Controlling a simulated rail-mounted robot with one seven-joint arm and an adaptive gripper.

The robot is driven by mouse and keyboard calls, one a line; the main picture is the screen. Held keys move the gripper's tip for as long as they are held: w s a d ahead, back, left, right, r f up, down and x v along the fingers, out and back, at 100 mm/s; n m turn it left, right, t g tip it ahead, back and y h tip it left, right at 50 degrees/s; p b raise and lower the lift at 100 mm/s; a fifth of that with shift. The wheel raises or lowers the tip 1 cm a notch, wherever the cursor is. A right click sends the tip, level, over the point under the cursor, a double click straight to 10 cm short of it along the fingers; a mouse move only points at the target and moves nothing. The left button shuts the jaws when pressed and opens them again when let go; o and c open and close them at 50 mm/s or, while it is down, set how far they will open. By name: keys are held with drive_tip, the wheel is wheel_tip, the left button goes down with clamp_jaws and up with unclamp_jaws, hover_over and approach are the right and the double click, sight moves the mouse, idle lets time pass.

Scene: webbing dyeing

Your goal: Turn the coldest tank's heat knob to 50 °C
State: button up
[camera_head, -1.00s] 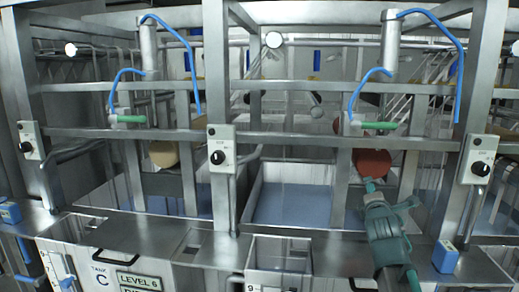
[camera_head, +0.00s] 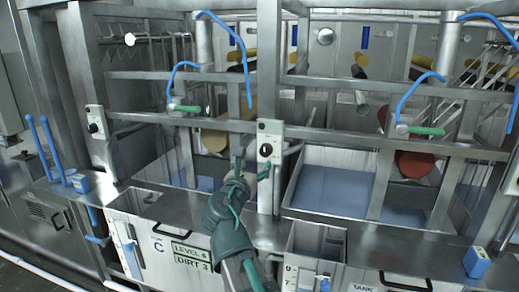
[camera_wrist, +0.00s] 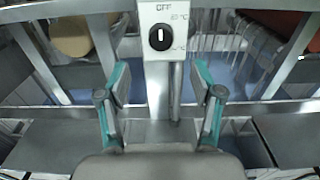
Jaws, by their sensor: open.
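A white heat-control box (camera_head: 270,132) with a round black knob (camera_head: 266,150) is on the post right of tank C. In the wrist view, this box (camera_wrist: 171,15) carries "OFF" and small degree markings, and its black knob (camera_wrist: 159,37) has a white pointer mark that looks roughly vertical. My gripper (camera_head: 251,165) is open and empty, just left of and below that box. In the wrist view its teal-edged fingers (camera_wrist: 160,88) stand apart below the knob, not touching it. Another knob box (camera_head: 96,121) is on the post further left. Temperature readouts are not legible.
Tank C (camera_head: 120,235) bears a "LEVEL 6, DIRT 3" label (camera_head: 191,256). A tank with blue liquid (camera_head: 335,190) lies right of the middle post.

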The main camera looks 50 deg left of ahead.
sight(265, 151)
drive_tip(key=p+x, duration=0.2)
drive_tip(key=x, duration=0.8)
drive_tip(key=shift+w+a+f, duration=0.1)
drive_tip(key=shift+w, duration=0.05)
drive_tip(key=c, duration=1.1)
